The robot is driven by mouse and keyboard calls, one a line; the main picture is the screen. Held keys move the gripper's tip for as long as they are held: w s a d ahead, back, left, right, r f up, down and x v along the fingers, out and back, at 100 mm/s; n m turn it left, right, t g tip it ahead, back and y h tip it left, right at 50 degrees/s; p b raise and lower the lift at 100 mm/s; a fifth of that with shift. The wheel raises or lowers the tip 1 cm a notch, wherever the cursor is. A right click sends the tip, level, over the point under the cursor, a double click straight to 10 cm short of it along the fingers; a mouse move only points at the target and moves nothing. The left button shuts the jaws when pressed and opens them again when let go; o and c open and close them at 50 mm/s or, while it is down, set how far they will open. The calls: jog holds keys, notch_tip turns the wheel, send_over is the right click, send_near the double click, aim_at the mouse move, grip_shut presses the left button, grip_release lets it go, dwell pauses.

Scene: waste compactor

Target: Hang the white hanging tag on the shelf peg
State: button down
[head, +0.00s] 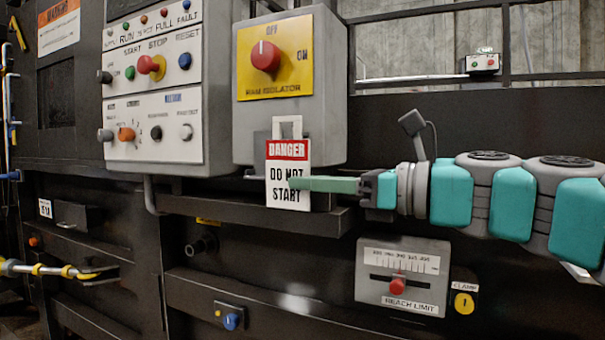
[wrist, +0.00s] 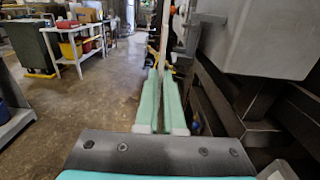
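The white tag (head: 289,188), with a red DANGER band and "DO NOT START", hangs upright in front of the grey isolator box. It has a white loop at its top. In the wrist view, both green fingers (wrist: 160,85) are close together on the tag (wrist: 166,40), seen nearly edge-on. A short dark rod (head: 252,177) shows just left of the tag; I cannot tell if it is the peg. The dark shelf (head: 270,217) runs below.
The isolator box (head: 292,120) with a red knob stands behind and above the tag. A control panel (head: 152,90) is to the left. A reach limit gauge (head: 402,277) is below my arm. Dark framework (wrist: 225,105) lies right of my fingers; open floor (wrist: 90,105) lies left.

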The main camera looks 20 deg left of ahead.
jog(key=shift+s, duration=1.05)
jog(key=shift+s, duration=0.15)
